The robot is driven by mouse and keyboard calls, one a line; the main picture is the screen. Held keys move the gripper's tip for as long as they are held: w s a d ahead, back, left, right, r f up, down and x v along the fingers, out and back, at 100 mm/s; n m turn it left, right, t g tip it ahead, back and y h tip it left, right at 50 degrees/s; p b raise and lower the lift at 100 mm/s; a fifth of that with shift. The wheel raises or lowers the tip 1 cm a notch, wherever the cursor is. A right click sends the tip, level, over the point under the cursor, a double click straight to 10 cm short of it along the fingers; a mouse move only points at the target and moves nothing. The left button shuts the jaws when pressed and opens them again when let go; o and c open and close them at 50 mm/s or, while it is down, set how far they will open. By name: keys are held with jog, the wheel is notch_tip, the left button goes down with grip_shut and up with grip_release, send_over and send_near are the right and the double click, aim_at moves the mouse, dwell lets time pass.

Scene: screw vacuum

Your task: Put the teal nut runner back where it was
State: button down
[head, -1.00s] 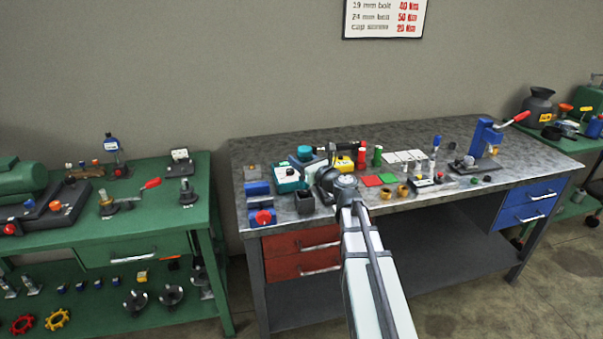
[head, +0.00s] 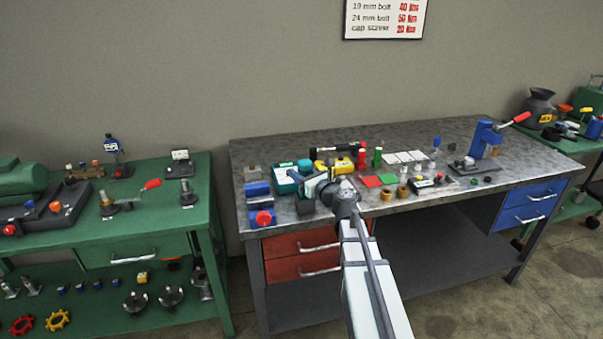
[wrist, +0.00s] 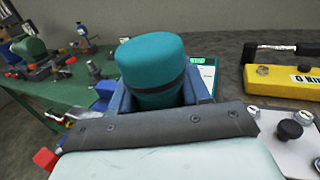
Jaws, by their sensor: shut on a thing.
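The teal nut runner (wrist: 153,72) stands between the jaws of my gripper (wrist: 158,100) in the wrist view. It shows as a teal cylinder with a dark band, and the jaws are shut on it. Its lower end is hidden by the gripper. In the head view the gripper (head: 314,184) is over the left part of the grey bench (head: 420,146), and the teal top of the nut runner (head: 304,165) shows just beyond it. I cannot tell whether its lower end touches the bench.
A teal box with a pale face (head: 286,181) stands close left of the gripper. A yellow block (head: 343,164) is to the right, near red and green cylinders. A blue block with a red knob (head: 262,216) sits at the front-left corner. Bare bench lies behind these things.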

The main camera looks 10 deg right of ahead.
jog(key=shift+f, duration=0.5)
jog(key=c, duration=0.5)
grip_release()
jog(key=shift+r, duration=0.4)
jog(key=v, duration=1.2)
jog(key=shift+r, duration=0.15)
